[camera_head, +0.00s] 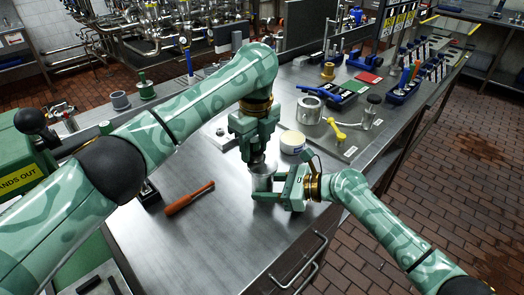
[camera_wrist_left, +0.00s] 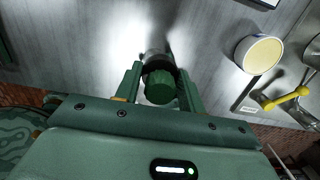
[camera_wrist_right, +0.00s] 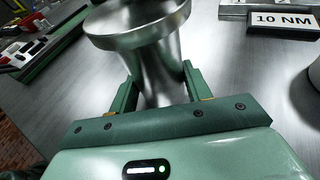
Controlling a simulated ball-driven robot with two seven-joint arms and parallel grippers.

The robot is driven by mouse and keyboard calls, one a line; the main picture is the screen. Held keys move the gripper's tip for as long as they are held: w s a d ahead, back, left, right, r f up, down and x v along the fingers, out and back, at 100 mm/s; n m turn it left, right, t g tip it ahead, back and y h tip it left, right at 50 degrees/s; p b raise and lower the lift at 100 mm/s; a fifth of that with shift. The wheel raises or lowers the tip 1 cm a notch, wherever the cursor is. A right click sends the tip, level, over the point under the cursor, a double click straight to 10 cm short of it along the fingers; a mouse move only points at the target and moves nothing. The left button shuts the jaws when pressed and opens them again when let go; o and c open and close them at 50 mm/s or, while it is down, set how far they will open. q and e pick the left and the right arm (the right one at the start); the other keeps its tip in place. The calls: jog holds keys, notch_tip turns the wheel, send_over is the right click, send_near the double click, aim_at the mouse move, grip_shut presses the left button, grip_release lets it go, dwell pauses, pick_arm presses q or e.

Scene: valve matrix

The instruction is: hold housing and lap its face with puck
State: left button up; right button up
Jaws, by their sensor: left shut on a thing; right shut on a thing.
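The housing (camera_head: 262,182) is a bare metal flanged cylinder, upright low over the steel bench. My right gripper (camera_head: 268,192) is shut around its body; the right wrist view shows the housing (camera_wrist_right: 155,60) between both fingers, its wide flange at the top. My left gripper (camera_head: 257,155) points down directly above the housing, shut on the puck's green ridged knob (camera_wrist_left: 159,87). The puck's dark lower part (camera_wrist_left: 155,58) shows beyond the knob in the left wrist view. Whether the puck touches the housing's face is hidden by the gripper.
A white tub (camera_head: 292,142) with pale yellow contents stands close right of the grippers. Behind it are a metal cylinder (camera_head: 310,110) and a yellow-handled valve (camera_head: 338,131). An orange-handled tool (camera_head: 188,198) lies at left. The bench front (camera_head: 235,250) is clear.

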pick_arm(q)
jog(key=shift+w+a+r, duration=0.1)
jog(key=shift+w+a, duration=0.1)
jog(key=shift+r, duration=4.1)
pick_arm(e)
jog(key=o, duration=0.8)
